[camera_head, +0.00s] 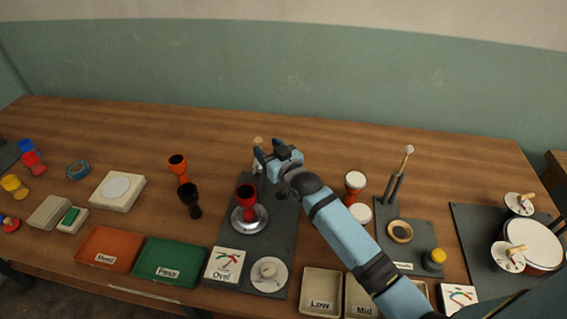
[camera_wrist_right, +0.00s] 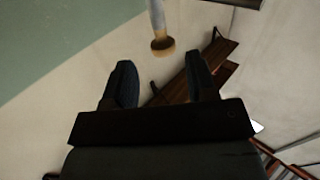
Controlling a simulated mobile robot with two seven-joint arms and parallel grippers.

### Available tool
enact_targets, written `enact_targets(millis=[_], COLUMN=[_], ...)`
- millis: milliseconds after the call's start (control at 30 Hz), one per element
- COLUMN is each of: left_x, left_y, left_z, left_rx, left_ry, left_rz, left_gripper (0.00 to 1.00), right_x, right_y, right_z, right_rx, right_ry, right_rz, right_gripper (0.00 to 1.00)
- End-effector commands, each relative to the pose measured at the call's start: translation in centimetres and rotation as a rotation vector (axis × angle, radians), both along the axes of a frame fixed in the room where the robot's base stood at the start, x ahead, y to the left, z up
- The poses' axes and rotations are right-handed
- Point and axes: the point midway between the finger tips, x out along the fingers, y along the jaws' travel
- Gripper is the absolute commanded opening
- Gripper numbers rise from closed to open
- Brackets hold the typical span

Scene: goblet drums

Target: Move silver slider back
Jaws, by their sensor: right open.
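A round silver piece (camera_head: 245,227), which looks like the silver slider, sits on a dark board (camera_head: 283,226) near the middle of the table. A dark red and black goblet drum (camera_head: 246,195) stands on it. My right gripper (camera_head: 268,156) is open at the board's far end, beyond the silver piece. A wooden knob (camera_head: 258,141) shows beside its fingers. In the right wrist view, a pale rod with a wooden tip (camera_wrist_right: 162,46) lies ahead of the open fingers, with nothing between them. My arm hides part of the board. My left gripper is not in view.
Orange (camera_head: 109,248) and green (camera_head: 169,262) trays lie at the front left. A white-topped small drum (camera_head: 355,183) stands right of my arm. The back of the table is mostly clear.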

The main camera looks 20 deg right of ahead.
Motion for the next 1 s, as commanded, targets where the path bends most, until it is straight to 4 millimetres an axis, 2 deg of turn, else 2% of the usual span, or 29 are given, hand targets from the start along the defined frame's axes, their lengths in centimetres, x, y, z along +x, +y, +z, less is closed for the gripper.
enact_targets(millis=[33, 200, 400, 600, 1000], left_x=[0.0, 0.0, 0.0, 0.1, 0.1], left_y=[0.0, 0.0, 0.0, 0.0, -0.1], left_z=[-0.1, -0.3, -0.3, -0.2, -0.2], left_rx=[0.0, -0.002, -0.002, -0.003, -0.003], left_ry=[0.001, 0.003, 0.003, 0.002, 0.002], left_rz=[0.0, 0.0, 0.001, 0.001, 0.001], left_gripper=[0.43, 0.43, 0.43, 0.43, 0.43], right_x=[-1.3, -5.0, -7.7, -8.5, -8.5], right_y=[-0.3, -1.0, -1.6, -1.7, -1.7], right_z=[-0.1, -0.1, -0.1, 0.1, 0.0], right_rx=[-0.001, 0.0, 0.0, 0.001, 0.001], right_ry=[0.001, 0.001, 0.001, -0.001, -0.001], right_rz=[0.0, 0.0, 0.0, -0.001, -0.001], right_gripper=[0.52, 0.52, 0.52, 0.52, 0.52])
